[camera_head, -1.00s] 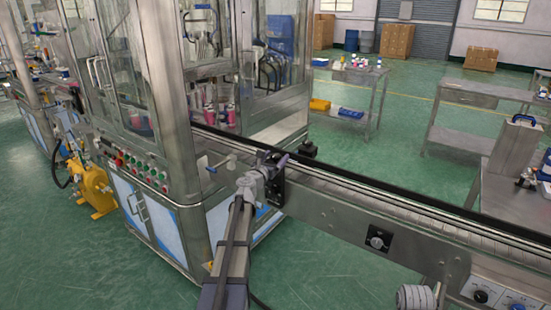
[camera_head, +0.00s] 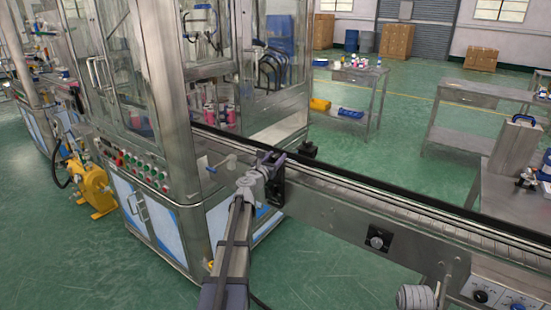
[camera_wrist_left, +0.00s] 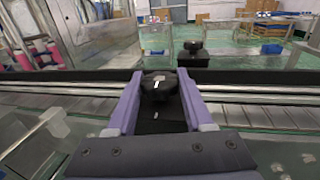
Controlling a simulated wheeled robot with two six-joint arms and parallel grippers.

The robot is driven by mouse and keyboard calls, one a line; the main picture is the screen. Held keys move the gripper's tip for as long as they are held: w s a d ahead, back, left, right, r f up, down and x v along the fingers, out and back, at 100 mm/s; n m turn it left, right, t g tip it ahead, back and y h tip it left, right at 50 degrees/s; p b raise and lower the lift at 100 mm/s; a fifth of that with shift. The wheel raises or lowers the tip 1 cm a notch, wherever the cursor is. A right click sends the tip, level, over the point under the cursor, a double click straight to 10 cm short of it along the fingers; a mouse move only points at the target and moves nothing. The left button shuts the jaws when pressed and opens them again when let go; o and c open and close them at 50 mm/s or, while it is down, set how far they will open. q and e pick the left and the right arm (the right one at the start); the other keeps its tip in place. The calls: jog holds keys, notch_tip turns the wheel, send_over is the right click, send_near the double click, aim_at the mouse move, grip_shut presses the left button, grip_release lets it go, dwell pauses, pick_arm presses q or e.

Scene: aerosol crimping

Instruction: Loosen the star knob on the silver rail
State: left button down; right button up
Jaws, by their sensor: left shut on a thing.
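The star knob is black and shows in the left wrist view (camera_wrist_left: 158,86), between the two purple fingers of my left gripper (camera_wrist_left: 160,80). In the head view my left gripper (camera_head: 271,158) is at the near side of the silver rail (camera_head: 345,196), close to the machine. It is shut on the knob, with a finger on each side. In the head view the gripper mostly hides the knob.
The glass-walled machine (camera_head: 165,100) with its button panel stands just left of the gripper. A second black knob (camera_head: 309,150) is on the rail's far side. A black dial (camera_head: 377,239) is on the rail's near face. Green floor is open in front.

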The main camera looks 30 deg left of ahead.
pick_arm(q)
jog(key=shift+y, duration=0.3)
jog(key=n+g+y, duration=0.1)
jog(key=n+y, duration=0.3)
jog(key=y, duration=0.1)
jog(key=shift+w+d+g, duration=0.1)
jog(key=shift+d+g, duration=0.05)
jog(key=shift+g, duration=0.25)
jog(key=n+g+y, duration=0.2)
jog(key=y, duration=0.1)
jog(key=n+g+y, duration=0.3)
jog(key=shift+w+y, duration=0.2)
jog(key=shift+y, duration=0.2)
jog(key=n+g+y, duration=0.1)
jog(key=n+g, duration=0.1)
jog(key=g, duration=0.1)
jog(key=n+g+y, duration=0.1)
jog(key=n+g, duration=0.1)
jog(key=g, duration=0.1)
jog(key=shift+n+y, duration=0.3)
jog(key=shift+y, duration=0.1)
jog(key=shift+s+n+g+y, duration=0.15)
jog(key=shift+n+g+y, duration=0.15)
jog(key=shift+n+g, duration=1.3)
jog(key=shift+s+g, duration=0.1)
jog(key=shift+g, duration=0.6)
jog(key=shift+c, duration=1.4)
grip_release()
